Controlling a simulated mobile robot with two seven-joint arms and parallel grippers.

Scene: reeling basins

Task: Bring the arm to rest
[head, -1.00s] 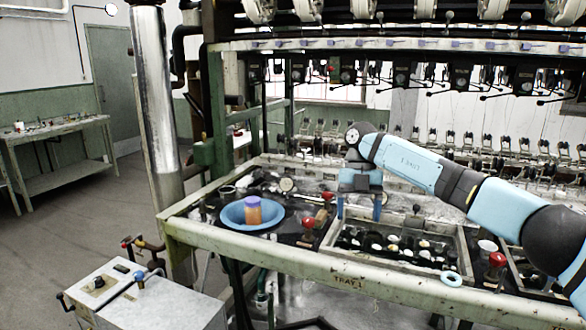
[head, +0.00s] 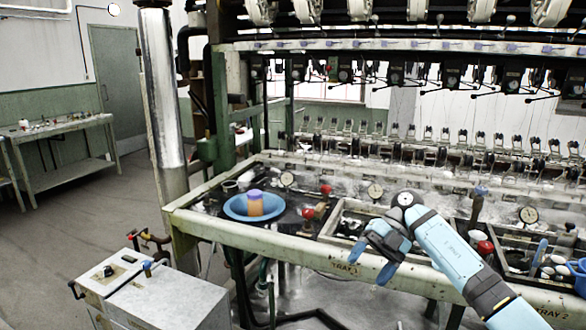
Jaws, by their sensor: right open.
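My right arm comes in from the lower right. Its gripper (head: 372,262) is open and empty, with two blue fingers pointing down. It shows in front of the basin bench's front rail, near the "TRAY 1" label, apart from the blue bowl. My left gripper is not in view.
Red-knobbed valves (head: 307,214) and gauges (head: 375,191) stand up from the bench. A grey cabinet (head: 165,300) stands at front left. A blue container (head: 578,280) is at the right edge.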

